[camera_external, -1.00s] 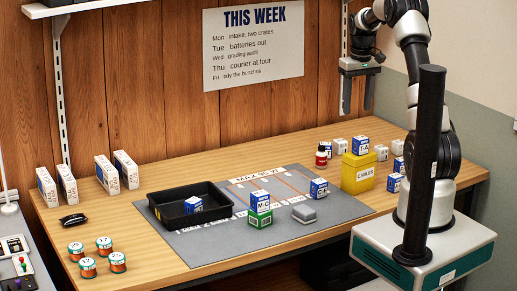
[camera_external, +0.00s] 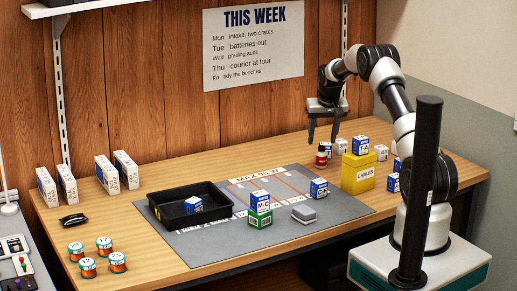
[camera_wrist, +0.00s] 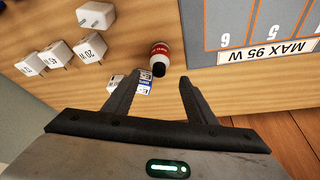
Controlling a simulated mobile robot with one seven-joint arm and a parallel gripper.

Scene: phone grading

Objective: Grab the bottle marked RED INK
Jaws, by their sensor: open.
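My gripper (camera_external: 323,142) is open and points down, just above and behind the bottle in the external view. In the wrist view my gripper (camera_wrist: 158,85) has its fingers spread and empty. The bottle lies beyond the fingertips there, near the middle of the gap, apart from both. A blue and white box (camera_wrist: 145,83) partly shows between the fingers.
A yellow CABLES box (camera_external: 358,172) stands right of the bottle, with a blue box (camera_external: 361,145) on it. White plug adapters (camera_wrist: 89,50) stand left in the wrist view. The grey mat (camera_external: 222,248) carries a black tray (camera_external: 168,218) and several boxes.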

